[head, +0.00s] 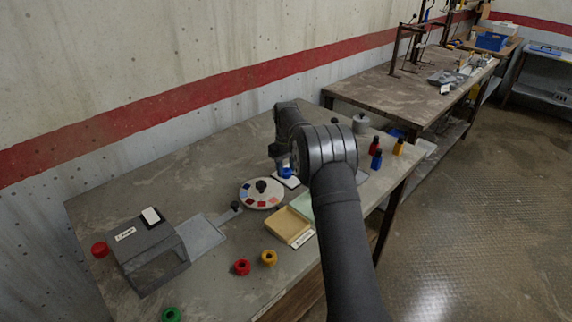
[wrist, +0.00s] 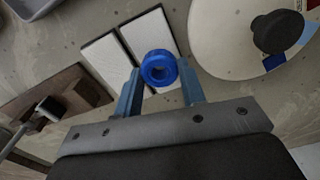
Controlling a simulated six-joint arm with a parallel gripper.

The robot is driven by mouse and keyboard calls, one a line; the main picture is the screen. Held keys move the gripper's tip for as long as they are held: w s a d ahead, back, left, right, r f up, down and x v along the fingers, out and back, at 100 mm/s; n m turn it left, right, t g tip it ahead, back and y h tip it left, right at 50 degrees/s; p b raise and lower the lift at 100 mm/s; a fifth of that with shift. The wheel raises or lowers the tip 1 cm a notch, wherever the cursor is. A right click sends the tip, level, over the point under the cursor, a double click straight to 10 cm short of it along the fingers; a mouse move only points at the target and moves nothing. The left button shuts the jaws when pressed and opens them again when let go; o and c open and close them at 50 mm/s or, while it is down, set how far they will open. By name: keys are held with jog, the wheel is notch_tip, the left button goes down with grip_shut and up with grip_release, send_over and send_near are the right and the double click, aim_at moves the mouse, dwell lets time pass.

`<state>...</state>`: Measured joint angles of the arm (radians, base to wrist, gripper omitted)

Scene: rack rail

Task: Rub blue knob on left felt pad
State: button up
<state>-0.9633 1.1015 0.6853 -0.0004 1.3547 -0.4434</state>
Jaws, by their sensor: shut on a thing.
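In the head view the blue knob (head: 286,172) shows just left of my arm, above a white pad (head: 289,182). My arm hides the other pad and most of my gripper there.
A round disc (head: 262,193) with coloured patches and a black knob stands close by. A shallow tray (head: 288,226), red (head: 242,267) and yellow (head: 269,257) knobs and a grey box (head: 150,255) are nearer. Small bottles (head: 376,158) stand right of my arm.

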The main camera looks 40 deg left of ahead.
jog(key=shift+f, duration=0.3)
dwell(0.5)
jog(key=o, duration=0.9)
jog(key=shift+o, duration=0.2)
jog(key=shift+r, duration=0.1)
jog(key=shift+c, duration=0.2)
grip_shut()
jog(key=shift+r, duration=1.5)
